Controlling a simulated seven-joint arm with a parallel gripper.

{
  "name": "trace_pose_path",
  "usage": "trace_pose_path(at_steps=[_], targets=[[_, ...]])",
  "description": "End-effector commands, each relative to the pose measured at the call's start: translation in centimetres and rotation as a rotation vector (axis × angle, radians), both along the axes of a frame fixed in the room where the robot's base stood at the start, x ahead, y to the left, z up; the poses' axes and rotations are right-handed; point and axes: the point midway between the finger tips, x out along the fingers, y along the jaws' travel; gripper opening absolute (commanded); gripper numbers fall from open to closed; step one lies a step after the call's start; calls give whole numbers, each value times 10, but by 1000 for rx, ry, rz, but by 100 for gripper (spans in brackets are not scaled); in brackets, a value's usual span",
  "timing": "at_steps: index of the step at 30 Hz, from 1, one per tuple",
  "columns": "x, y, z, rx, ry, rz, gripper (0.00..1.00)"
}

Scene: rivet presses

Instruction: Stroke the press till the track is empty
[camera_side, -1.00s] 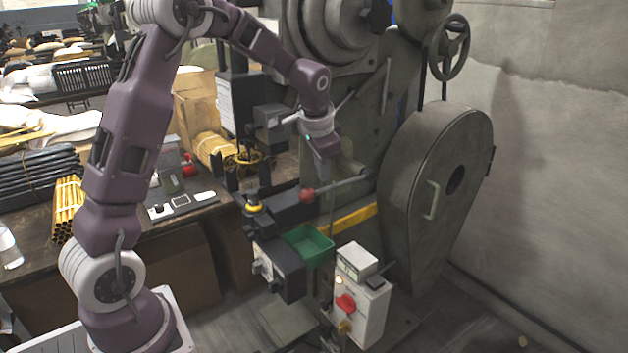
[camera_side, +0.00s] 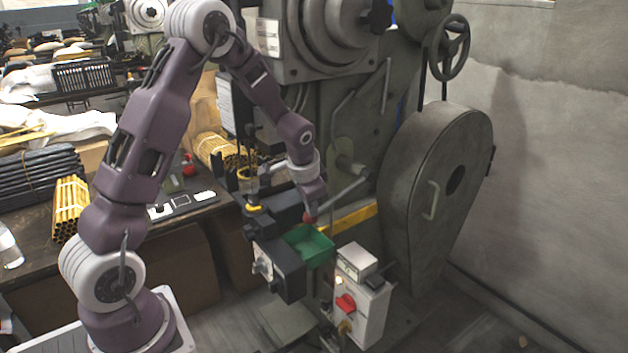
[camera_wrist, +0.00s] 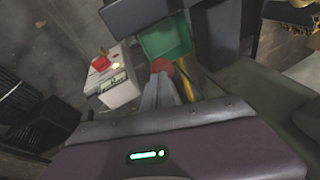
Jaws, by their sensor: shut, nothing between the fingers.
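The press (camera_side: 352,150) is a large grey-green machine in the middle of the side view. Its lever (camera_side: 345,194) slopes down to the left and ends in a red knob (camera_side: 310,217). My gripper (camera_side: 312,212) is shut and empty, pointing down at the knob and overlapping it in the side view. In the wrist view the gripper fingers (camera_wrist: 162,92) reach up to the red knob (camera_wrist: 161,65); whether they touch it I cannot tell. A green bin (camera_side: 310,245) sits just below the knob, and also shows in the wrist view (camera_wrist: 166,38). I cannot make out rivets in a track.
A white control box (camera_side: 360,305) with a red switch stands at the front right of the bin. A large guarded wheel (camera_side: 436,200) is to the right. A bench (camera_side: 140,238) with bundled yellow rods (camera_side: 70,210) is on the left.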

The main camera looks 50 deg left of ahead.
Motion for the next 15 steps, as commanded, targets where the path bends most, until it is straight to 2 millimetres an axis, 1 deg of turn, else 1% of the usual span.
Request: trace_pose_path(at_steps=[1,4,8,15], targets=[[-1,0,-9,0,8,0,0],[-1,0,-18,-1,6,0,0],[-1,0,-21,-1,8,2,0],[-2,1,-21,-1,10,2,0]])
